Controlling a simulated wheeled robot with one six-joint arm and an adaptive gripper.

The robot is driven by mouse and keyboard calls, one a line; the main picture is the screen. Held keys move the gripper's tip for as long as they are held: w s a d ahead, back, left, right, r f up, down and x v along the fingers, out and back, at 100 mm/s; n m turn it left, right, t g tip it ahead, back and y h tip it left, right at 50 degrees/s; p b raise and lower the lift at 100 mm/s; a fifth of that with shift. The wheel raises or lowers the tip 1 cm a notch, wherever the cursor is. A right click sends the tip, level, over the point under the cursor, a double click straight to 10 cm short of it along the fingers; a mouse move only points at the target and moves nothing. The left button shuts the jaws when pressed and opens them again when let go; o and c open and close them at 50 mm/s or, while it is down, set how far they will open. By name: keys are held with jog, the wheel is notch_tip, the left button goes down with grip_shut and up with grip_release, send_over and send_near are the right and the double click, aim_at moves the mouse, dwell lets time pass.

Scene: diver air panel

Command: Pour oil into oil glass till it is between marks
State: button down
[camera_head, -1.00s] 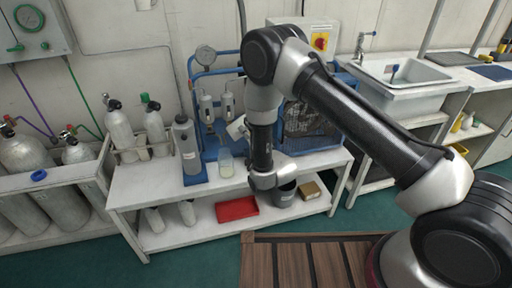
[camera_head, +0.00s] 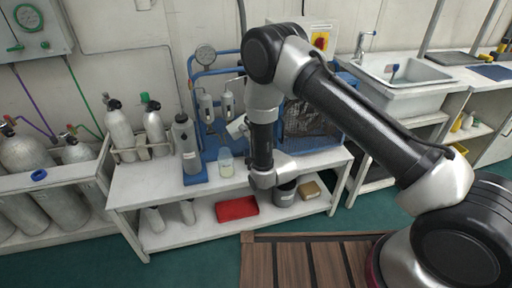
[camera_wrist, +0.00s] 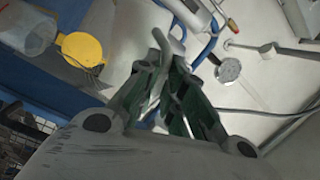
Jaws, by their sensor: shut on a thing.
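A clear glass (camera_head: 225,162) with pale yellowish liquid in its lower part stands on the white bench. Its marks are too small to read. A clear vessel (camera_wrist: 28,32) and a yellow disc (camera_wrist: 82,50) show at the upper left of the wrist view. A pale, tilted thing (camera_head: 237,128) shows just left of my wrist, above and right of the glass; I cannot tell surely that it is the oil container. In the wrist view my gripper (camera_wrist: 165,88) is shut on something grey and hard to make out. My arm hides my gripper in the head view.
A blue-framed compressor (camera_head: 310,128) stands behind my arm. A grey cylinder (camera_head: 187,148) stands left of the glass. A red tray (camera_head: 237,208) and a dark bucket (camera_head: 285,192) sit on the lower shelf. The bench's left front is clear.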

dwell(0.3)
jog(key=f+n, duration=0.1)
jog(key=n, duration=0.1)
jog(key=a+f+n, duration=0.1)
jog(key=shift+s+f+n, duration=0.3)
jog(key=shift+f, duration=0.1)
dwell(0.6)
notch_tip(320, 180, down, 4)
jog(key=n, duration=0.1)
notch_tip(320, 180, up, 7)
jog(key=n+b, duration=0.1)
jog(key=shift+s+a+n, duration=0.15)
jog(key=shift+a+n, duration=0.1)
jog(key=shift+n, duration=0.15)
